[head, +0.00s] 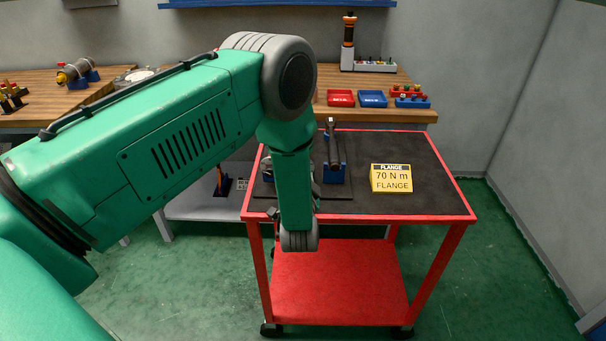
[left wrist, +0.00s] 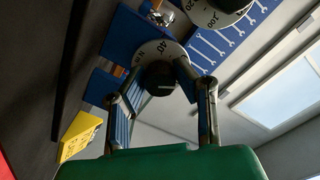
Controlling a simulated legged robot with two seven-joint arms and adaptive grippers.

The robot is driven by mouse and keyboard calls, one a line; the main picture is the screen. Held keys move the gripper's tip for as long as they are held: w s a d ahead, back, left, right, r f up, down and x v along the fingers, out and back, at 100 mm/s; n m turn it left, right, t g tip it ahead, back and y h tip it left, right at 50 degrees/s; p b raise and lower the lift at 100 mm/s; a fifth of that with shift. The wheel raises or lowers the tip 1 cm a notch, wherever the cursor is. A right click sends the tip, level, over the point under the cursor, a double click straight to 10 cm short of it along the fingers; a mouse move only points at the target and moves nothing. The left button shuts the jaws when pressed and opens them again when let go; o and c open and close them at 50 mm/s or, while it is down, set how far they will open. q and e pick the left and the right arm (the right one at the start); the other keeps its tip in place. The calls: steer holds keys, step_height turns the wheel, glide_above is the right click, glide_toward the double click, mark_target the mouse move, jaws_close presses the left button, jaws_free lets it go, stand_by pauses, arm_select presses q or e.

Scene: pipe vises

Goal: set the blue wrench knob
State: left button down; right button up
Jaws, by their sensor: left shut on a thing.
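In the left wrist view a dark round knob (left wrist: 158,82) sits at the middle of a pale dial (left wrist: 146,56) marked 40 and N m, on a blue stand (left wrist: 122,40). My left gripper (left wrist: 161,76) is shut on this knob, one finger on each side. In the head view my own forearm hides the left gripper and the knob. A dark wrench (head: 332,142) lies in a blue holder (head: 334,173) on the red cart (head: 457,214). A yellow card (head: 391,179) reads FLANGE 70 N m. My right gripper is in neither view.
Another dial (left wrist: 218,14), showing 100, is at the top of the wrist view. Behind the cart a wooden bench (head: 345,114) holds a red tray (head: 341,98), a blue tray (head: 373,99) and a rack of small parts (head: 411,101). The cart top right of the card is clear.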

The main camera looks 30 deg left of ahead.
arm_select(q)
steer(key=shift+f, duration=0.25)
steer(key=c, duration=1.3)
jaws_free()
steer(key=shift+d, duration=0.1)
steer(key=shift+r, duration=0.1)
steer(key=shift+s+d, duration=0.2)
steer(key=shift+s, duration=0.15)
steer(key=v, duration=1.1)
